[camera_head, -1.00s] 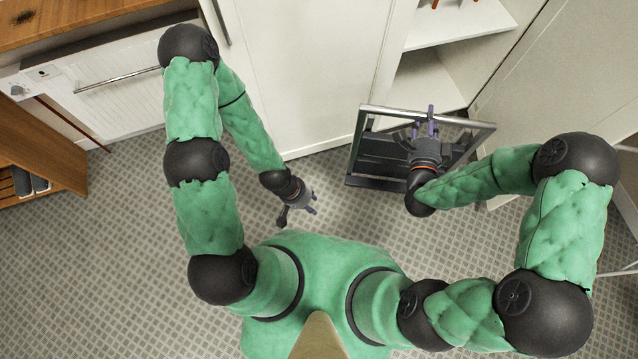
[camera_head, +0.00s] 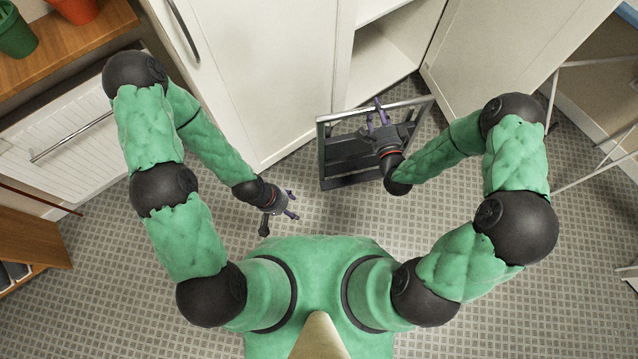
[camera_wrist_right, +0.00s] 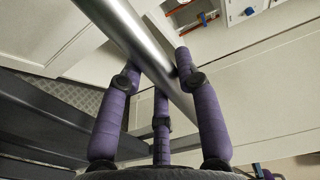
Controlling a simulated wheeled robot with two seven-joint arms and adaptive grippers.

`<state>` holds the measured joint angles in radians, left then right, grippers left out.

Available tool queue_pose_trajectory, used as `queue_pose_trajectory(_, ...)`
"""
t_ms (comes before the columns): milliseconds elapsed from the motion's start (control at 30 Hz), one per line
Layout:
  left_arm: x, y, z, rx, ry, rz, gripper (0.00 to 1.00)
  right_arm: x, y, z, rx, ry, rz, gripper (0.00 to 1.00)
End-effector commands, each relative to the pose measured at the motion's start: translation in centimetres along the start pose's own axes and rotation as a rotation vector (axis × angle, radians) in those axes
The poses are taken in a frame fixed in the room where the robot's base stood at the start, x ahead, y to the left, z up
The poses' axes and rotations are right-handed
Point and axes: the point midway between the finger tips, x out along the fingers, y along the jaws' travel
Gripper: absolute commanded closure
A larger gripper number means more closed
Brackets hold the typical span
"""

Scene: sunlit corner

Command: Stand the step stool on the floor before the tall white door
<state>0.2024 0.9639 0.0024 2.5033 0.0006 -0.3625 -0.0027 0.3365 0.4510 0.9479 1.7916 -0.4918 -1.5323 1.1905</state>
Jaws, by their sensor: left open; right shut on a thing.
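The step stool (camera_head: 348,160) has dark treads and a silver tube frame. It is in front of the open shelf unit, near the tall white door's right edge. My right gripper (camera_head: 376,116) is shut on its top silver rail. In the right wrist view, the purple fingers close around this silver rail (camera_wrist_right: 140,50). I cannot tell whether the stool's feet touch the floor (camera_head: 300,165). The tall white door (camera_head: 262,75) is shut and stands left of the stool. My left gripper (camera_head: 291,204) is open and empty, low before the door.
An open shelf unit (camera_head: 385,65) is behind the stool, with a large white panel (camera_head: 510,50) to its right. A white metal frame (camera_head: 590,65) stands at right. A white drawer front (camera_head: 60,150) and wooden counter (camera_head: 65,50) with pots are at left.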

Motion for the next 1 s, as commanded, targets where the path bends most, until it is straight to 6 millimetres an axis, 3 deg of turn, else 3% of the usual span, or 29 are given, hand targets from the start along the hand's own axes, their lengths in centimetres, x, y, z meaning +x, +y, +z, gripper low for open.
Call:
queue_pose_trajectory(467,-0.1,0.0,0.0,0.000,0.000,0.000,0.39,0.6,7.1,0.9,-0.005,-0.142,-0.005,1.00)
queue_pose_trajectory(1000,-0.1,0.0,0.0,0.000,0.000,0.000,0.39,-1.8,15.9,3.4,0.001,-0.303,-0.014,1.00)
